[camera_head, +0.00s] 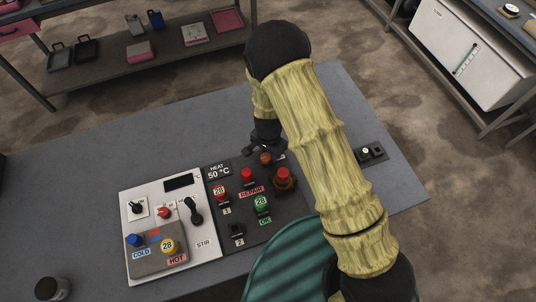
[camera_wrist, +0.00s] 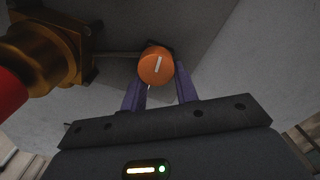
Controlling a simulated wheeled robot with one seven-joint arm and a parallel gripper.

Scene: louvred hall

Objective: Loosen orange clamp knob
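The orange clamp knob (camera_wrist: 156,66) is round with a white pointer line on its face and sits against a grey panel. In the head view the orange knob (camera_head: 265,158) is at the top right of the dark control panel, just below my gripper (camera_head: 266,145). In the wrist view my gripper's two purple fingers (camera_wrist: 160,88) stand apart, one at each side of the knob's lower part. The right fingertip is close to the knob's edge. Whether either finger touches it I cannot tell.
A red button on a brass base (camera_wrist: 45,55) stands close left of the fingers; the head view shows it too (camera_head: 284,177). The dark panel (camera_head: 222,236) carries several buttons and switches. A white panel (camera_head: 135,195) lies to its left. The grey table (camera_head: 90,170) is bare behind.

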